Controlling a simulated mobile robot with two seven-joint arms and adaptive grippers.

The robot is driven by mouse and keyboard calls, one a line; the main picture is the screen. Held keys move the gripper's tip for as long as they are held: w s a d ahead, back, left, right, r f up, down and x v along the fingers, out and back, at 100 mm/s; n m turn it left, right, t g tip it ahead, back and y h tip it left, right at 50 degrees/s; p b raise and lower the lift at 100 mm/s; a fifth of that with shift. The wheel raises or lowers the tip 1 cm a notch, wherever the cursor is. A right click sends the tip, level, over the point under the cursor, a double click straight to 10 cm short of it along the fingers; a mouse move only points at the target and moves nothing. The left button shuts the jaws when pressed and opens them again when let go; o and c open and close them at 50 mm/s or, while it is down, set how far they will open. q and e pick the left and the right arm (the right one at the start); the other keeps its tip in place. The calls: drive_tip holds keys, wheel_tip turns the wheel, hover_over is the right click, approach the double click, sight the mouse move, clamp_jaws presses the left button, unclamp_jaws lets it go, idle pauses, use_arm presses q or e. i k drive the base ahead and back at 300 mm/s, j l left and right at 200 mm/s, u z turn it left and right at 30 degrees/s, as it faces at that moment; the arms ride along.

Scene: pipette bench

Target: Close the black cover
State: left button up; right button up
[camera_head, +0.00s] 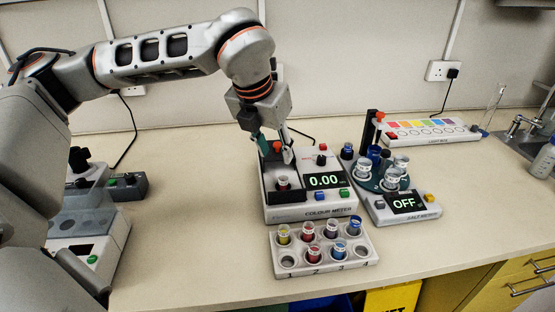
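The colour meter (312,213) stands mid-bench, its display reading 0.00. Its black cover (270,160) appears raised at the back left of the meter, with a red knob near its top. The well below is uncovered, and a small vial with dark red contents (283,183) sits in it. My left gripper (275,152) reaches down from above at the cover. Its fingers are apart, one on each side of the red knob; contact is too small to tell. The gripper hides part of the cover. My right gripper is not in view.
A rack (324,262) of several coloured vials stands in front of the meter. A salt meter (410,213) reading OFF, with a vial carousel, is to the right. A light box (430,131) lies behind it. The bench at front right is clear.

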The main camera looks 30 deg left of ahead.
sight(275, 154)
drive_tip(key=k, duration=1)
